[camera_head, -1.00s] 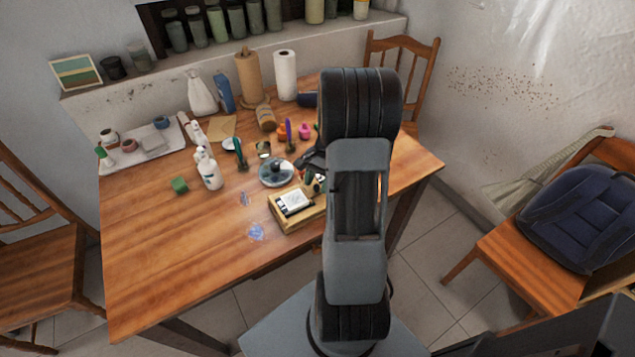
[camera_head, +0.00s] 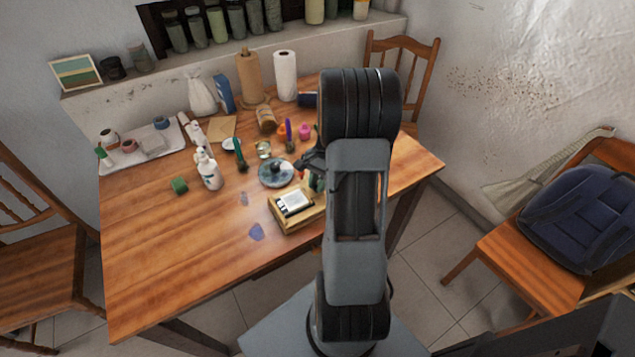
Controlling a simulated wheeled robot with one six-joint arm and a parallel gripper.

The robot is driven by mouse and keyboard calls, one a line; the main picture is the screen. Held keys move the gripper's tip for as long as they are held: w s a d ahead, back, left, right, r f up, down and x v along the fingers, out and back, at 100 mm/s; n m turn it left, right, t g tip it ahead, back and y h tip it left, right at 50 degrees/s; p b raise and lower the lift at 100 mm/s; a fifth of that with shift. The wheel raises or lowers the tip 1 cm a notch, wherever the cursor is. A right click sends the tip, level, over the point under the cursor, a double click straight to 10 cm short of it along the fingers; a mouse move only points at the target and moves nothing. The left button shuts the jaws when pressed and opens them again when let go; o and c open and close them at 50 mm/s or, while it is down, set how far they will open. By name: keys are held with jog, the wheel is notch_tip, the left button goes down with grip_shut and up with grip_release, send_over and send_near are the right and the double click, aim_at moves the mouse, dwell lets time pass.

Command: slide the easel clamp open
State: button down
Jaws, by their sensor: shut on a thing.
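My gripper (camera_head: 303,169) is small and dark, just left of my arm over the right half of the wooden table. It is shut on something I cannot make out. It is beside a round blue-grey dish (camera_head: 276,174) with a dark lump in its middle. I cannot pick out the easel or its clamp for certain; my arm hides that part of the table. A shallow wooden box (camera_head: 285,226) with a white-faced item (camera_head: 293,203) in it sits in front of the gripper, partly behind my arm.
The front left of the table is clear. Chairs (camera_head: 545,265) stand around.

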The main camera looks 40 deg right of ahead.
jog(key=shift+s+d+r+p, duration=0.1)
jog(key=shift+d+p, duration=0.25)
jog(key=shift+d, duration=0.6)
jog(key=c, duration=1.4)
grip_release()
jog(key=shift+o, duration=0.6)
jog(key=shift+d, duration=0.2)
jog(key=shift+o, duration=1.2)
jog(key=shift+a, duration=0.2)
jog(key=v, duration=1.3)
jog(key=shift+d+r+p, duration=0.2)
jog(key=shift+r+p, duration=0.05)
jog(key=shift+p, duration=0.05)
